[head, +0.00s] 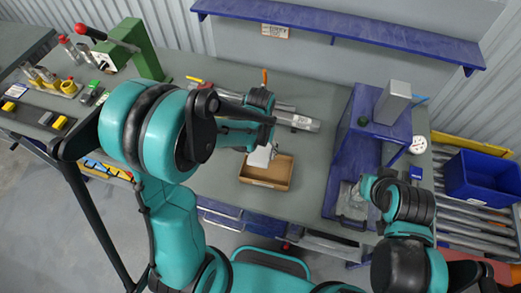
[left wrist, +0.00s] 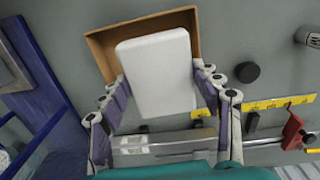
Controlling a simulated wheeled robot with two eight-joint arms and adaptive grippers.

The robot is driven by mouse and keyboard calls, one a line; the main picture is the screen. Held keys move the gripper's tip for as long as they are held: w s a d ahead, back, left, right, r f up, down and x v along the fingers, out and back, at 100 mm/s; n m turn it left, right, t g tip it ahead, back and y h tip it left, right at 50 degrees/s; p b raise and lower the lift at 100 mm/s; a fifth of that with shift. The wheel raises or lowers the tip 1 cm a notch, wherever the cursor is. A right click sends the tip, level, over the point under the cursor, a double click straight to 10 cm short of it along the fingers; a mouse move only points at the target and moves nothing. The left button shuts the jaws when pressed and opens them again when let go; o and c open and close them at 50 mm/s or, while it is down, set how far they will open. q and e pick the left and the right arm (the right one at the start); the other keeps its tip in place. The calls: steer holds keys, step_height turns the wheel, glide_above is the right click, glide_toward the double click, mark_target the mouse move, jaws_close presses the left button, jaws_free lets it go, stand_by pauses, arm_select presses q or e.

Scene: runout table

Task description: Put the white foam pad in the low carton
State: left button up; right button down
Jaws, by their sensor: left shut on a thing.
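The white foam pad (left wrist: 158,72) is held between the fingers of my left gripper (left wrist: 160,88). In the left wrist view it covers much of the low carton (left wrist: 104,40), an open brown tray whose rim shows behind the pad. In the head view the carton (head: 266,184) sits on the grey table, with a small part of the pad (head: 261,156) showing at its upper left edge, below my left gripper (head: 256,146). I cannot tell how high the pad is over the carton floor. My right gripper (head: 362,190) is by the blue stand; its fingers are unclear.
A blue stand (head: 348,140) rises right of the carton. A metal bar (head: 300,122) lies behind the carton. A green press (head: 140,48) stands at the back left, and a blue bin (head: 484,178) is at the far right.

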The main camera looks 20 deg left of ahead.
arm_select(q)
steer(key=shift+f+b, duration=3.25)
steer(key=shift+f, duration=0.3)
steer(key=o, duration=0.8)
step_height(320, 180, up, 12)
steer(key=shift+r, duration=0.1)
